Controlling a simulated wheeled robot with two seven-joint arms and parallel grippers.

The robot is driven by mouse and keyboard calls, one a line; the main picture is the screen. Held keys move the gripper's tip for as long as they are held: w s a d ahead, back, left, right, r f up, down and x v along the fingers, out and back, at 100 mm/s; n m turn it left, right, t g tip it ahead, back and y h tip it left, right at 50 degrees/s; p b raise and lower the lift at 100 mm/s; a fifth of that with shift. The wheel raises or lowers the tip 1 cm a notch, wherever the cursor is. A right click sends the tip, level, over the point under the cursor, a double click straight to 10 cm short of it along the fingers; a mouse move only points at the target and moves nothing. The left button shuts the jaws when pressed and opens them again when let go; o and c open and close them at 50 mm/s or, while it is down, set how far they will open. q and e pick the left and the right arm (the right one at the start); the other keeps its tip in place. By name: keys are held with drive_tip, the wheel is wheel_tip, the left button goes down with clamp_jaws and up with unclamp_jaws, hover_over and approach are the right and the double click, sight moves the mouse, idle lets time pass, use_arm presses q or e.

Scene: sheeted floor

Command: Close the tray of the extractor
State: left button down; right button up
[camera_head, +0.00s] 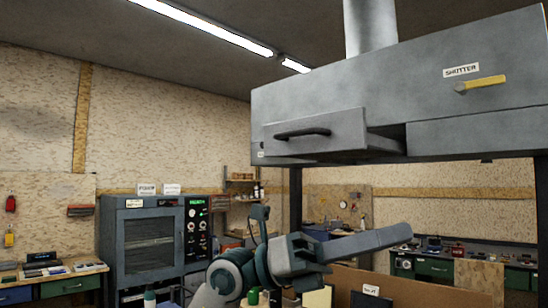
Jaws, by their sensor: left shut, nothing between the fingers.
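The extractor (400,95) is a large grey metal hood at upper right, with a round duct rising from its top. Its tray (345,140) sticks out from the front, leaving a dark gap beside it at the hood's opening. A dark bar handle (303,133) is on the tray's front face. My left gripper (402,233) is at lower middle, below the tray and apart from it. Its fingers are together, pointing right and slightly up, with nothing held. My right gripper is not in view.
A yellow shutter lever (485,84) is on the hood's right side. Dark posts (295,200) support the hood. A brown panel (415,286) stands low behind my arm. A grey oven-like cabinet (150,240) and a workbench (55,275) are at left. Open air separates my gripper from the tray.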

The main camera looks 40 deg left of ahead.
use_arm(q)
drive_tip(key=s+a+r+n+t+y, duration=0.1)
drive_tip(key=a+r+n+t+y, duration=0.2)
drive_tip(key=a+y, duration=0.3)
drive_tip(key=s+a+r+n+t+y, duration=0.2)
drive_tip(key=a+r+y, duration=0.4)
drive_tip(key=a, duration=0.6)
drive_tip(key=s+a+r+n+t+y, duration=0.1)
drive_tip(key=a+r+n+t+y, duration=0.3)
drive_tip(key=a, duration=0.6)
drive_tip(key=t+y, duration=0.2)
drive_tip(key=y, duration=0.1)
drive_tip(key=shift+s+r, duration=0.35)
drive_tip(key=shift+w, duration=0.1)
